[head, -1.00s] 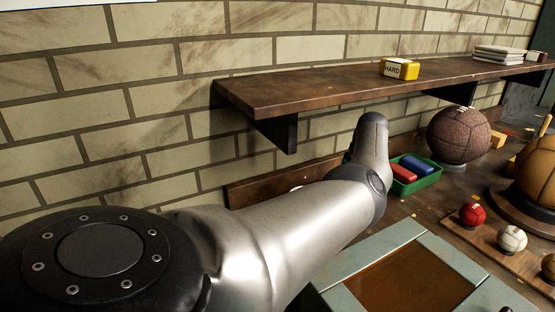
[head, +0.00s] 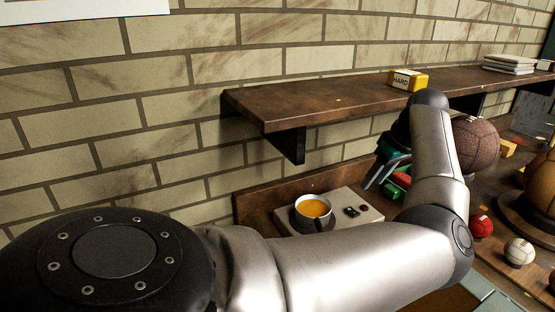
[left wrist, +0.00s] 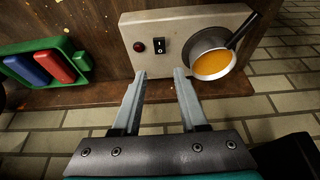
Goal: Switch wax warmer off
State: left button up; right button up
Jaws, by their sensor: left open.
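The wax warmer (head: 342,197) is an off-white box on the bench against the brick wall; it also shows in the left wrist view (left wrist: 187,24). A dark-handled pot (left wrist: 224,47) of orange wax sits on it. Beside the pot are a black rocker switch (head: 351,211) and a red light (head: 364,208). The switch (left wrist: 161,46) and light (left wrist: 139,46) show clearly in the wrist view; whether the light is lit I cannot tell. My left gripper (head: 374,186) is open and empty, its fingers pointing toward the warmer, apart from the switch. My right gripper is out of view.
A wooden shelf (head: 300,100) with a yellow HARD box (head: 407,80) overhangs the bench behind the warmer. A green tray (left wrist: 14,64) with red and blue blocks lies beside the warmer. A brown ball (head: 478,145) and smaller balls stand right.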

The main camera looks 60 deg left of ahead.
aim_at(349, 210)
jog(key=k, duration=0.95)
